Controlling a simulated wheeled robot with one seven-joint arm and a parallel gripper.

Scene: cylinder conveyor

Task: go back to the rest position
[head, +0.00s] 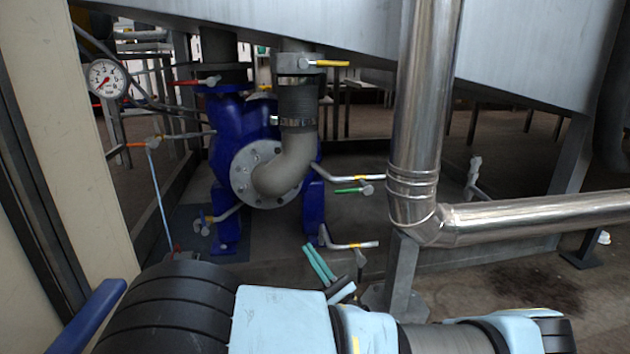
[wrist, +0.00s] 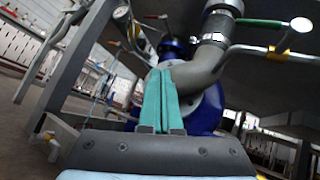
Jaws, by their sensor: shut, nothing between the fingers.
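My gripper (head: 309,248) shows in the head view at the bottom middle, its two teal fingers pointing up and to the left beyond my pale blue arm. In the wrist view my gripper (wrist: 160,72) has its fingers side by side and shut, with nothing between them. The fingers are in front of a blue pump (head: 238,140) with a grey elbow pipe (head: 292,168). In the wrist view the fingers overlap the elbow pipe (wrist: 195,72) in the picture. I cannot tell the exact gap, but no contact shows.
A shiny metal pipe (head: 420,100) comes down right of my gripper and bends right. Valve handles (head: 350,243) stick out near the fingers. A pressure gauge (head: 107,78) is at the upper left. A pale panel (head: 75,140) stands at the left. Bare floor (head: 490,295) shows at the lower right.

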